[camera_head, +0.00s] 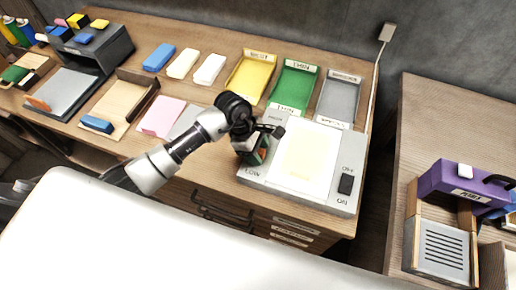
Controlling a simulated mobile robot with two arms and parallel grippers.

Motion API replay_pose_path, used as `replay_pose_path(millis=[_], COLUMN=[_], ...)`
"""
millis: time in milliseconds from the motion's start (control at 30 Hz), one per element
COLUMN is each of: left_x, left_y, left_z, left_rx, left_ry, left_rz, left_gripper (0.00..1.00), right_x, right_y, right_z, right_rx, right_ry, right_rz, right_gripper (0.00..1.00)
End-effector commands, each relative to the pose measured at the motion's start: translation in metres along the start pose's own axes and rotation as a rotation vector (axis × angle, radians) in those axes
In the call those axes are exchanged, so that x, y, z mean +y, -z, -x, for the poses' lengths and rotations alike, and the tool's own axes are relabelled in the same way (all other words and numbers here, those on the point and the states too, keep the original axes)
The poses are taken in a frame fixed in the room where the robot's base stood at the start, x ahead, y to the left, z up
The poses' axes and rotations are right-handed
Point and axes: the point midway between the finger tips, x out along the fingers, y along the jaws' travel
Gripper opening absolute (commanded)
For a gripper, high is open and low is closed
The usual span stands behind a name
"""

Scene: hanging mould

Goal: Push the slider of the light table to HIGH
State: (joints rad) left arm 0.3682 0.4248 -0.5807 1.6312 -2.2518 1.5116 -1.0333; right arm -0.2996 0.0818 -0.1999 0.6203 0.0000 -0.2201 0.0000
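The light table (335,192) is a pale grey box with a lit, cream-white panel (305,158), on the right part of the wooden desk. A dark rocker switch (346,184) sits at its right, between the labels OFF and ON. On its left edge the label LOW shows at the near end, and a small, partly unreadable label shows at the far end. My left gripper (262,143) is over this left edge, between the labels. It covers the slider's track, so the slider's position is hidden. Whether its fingers are open cannot be told. My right gripper is not in view.
Yellow (250,76), green (293,88) and grey (339,100) labelled trays stand behind the light table. Pink paper (161,116) lies left of my arm. A gap separates the desk from a right-hand table with a purple box (462,186).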

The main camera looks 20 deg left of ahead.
Motion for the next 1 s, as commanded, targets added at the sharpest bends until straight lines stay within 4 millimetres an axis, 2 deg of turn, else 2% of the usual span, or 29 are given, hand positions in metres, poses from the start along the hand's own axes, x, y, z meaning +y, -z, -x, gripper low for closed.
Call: replay_pose_path(millis=[33, 300, 333, 567, 800, 1000], left_x=[0.000, 0.000, 0.000, 0.006, 0.046, 0.069], left_y=[0.000, 0.000, 0.000, 0.001, 0.004, 0.002], left_z=[0.000, 0.001, 0.001, -0.002, -0.006, -0.004], left_rx=[0.000, 0.000, 0.000, 0.000, 0.001, 0.000], left_ry=[0.000, 0.000, 0.000, -0.002, -0.006, -0.002], left_rz=[0.000, 0.000, 0.000, -0.001, -0.002, 0.000], left_gripper=[0.44, 0.03, 0.00, 0.00, 0.00, 0.00], right_x=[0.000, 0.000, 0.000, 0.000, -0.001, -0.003], right_y=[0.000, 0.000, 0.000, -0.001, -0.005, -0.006], right_z=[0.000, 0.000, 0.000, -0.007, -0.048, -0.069], right_rx=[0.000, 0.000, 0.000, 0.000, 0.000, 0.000], right_ry=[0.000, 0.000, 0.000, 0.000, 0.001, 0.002], right_rz=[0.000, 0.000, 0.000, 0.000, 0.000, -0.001], right_gripper=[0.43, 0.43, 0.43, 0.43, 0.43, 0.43])
